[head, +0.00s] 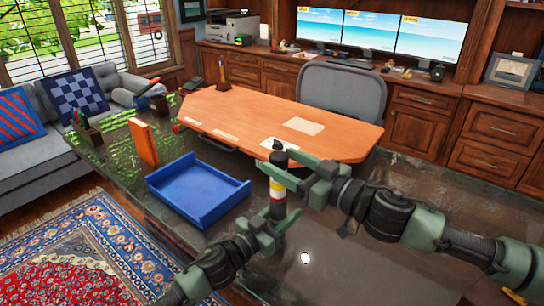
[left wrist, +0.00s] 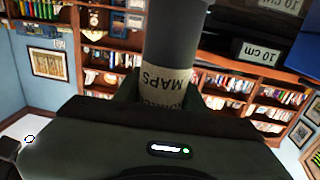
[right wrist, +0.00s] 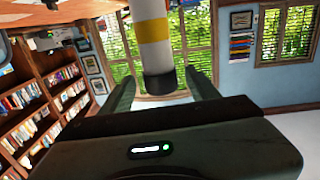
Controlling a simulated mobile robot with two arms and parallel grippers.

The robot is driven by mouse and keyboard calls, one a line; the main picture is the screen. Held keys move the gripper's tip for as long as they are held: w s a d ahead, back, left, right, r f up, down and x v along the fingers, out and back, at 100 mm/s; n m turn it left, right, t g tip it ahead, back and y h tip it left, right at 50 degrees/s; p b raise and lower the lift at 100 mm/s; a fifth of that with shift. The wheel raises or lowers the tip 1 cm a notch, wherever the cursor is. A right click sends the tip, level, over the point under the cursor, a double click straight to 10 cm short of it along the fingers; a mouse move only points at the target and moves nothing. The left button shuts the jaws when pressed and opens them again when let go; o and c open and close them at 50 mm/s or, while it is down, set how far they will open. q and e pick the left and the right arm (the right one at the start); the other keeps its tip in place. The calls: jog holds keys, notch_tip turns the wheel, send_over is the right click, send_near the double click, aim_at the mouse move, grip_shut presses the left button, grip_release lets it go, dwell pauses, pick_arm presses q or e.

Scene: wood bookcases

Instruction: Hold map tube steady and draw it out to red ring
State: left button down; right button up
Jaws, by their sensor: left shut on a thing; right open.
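The map tube (head: 277,187) stands upright over the dark desk in the head view, with a black cap, a pale section and a yellow band above a dark lower body. My left gripper (head: 272,222) is shut on the dark lower body; the left wrist view shows that grey body and its MAPS label (left wrist: 167,86) between the fingers. My right gripper (head: 282,170) is open around the upper part.
A blue tray (head: 197,190) sits on the glossy desk left of the tube. An orange upright box (head: 144,143) stands farther left. A raised wooden desktop (head: 255,112) is behind the tube, with a grey chair (head: 343,95) beyond it.

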jog(key=v, duration=0.7)
pick_arm(q)
jog(key=c, duration=0.7)
grip_release()
jog(key=shift+c, duration=0.2)
